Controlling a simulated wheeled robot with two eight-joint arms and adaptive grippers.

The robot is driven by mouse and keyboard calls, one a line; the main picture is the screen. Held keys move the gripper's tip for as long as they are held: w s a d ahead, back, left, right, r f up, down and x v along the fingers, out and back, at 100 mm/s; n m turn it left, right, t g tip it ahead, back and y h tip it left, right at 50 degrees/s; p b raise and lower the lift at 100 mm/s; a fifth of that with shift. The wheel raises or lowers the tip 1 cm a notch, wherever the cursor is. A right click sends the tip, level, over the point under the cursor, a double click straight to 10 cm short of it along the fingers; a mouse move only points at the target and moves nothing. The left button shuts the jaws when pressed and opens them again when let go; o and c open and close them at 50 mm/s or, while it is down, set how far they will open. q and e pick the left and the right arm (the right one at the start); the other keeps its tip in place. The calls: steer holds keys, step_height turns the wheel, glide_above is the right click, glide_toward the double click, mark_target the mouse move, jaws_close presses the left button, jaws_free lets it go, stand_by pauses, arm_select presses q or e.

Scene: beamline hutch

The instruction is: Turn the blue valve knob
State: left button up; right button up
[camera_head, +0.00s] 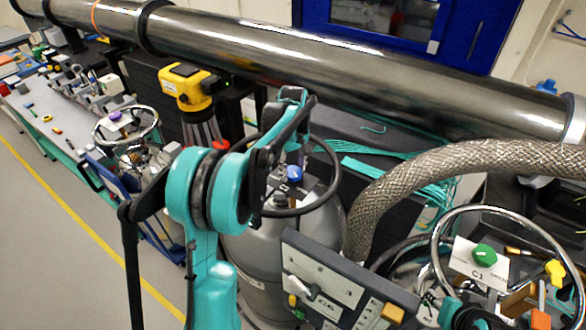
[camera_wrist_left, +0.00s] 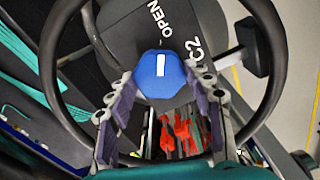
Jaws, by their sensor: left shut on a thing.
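The blue valve knob (camera_head: 294,173) sits on top of a grey gas cylinder (camera_head: 268,240), inside a dark ring handle (camera_head: 330,190). In the left wrist view the knob (camera_wrist_left: 160,72) faces the camera, and its white line runs up and down the picture. The word OPEN is printed above the knob and C2 to its right. My left gripper (camera_wrist_left: 160,92) is shut on the knob, with one finger at each side of it. In the head view my teal and black arm partly hides the cylinder.
A green knob (camera_head: 485,254) marked C1 sits inside a chrome ring (camera_head: 436,250) at the right. A braided hose (camera_head: 450,165) arches beside the cylinder. A grey panel (camera_head: 335,280) stands in front. A yellow instrument (camera_head: 188,86) and a long metal pipe (camera_head: 330,70) are behind.

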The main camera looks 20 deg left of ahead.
mark_target(293, 171)
arm_select(q)
steer(key=o, duration=1.2)
steer(key=shift+c, duration=0.2)
step_height(293, 171, up, 12)
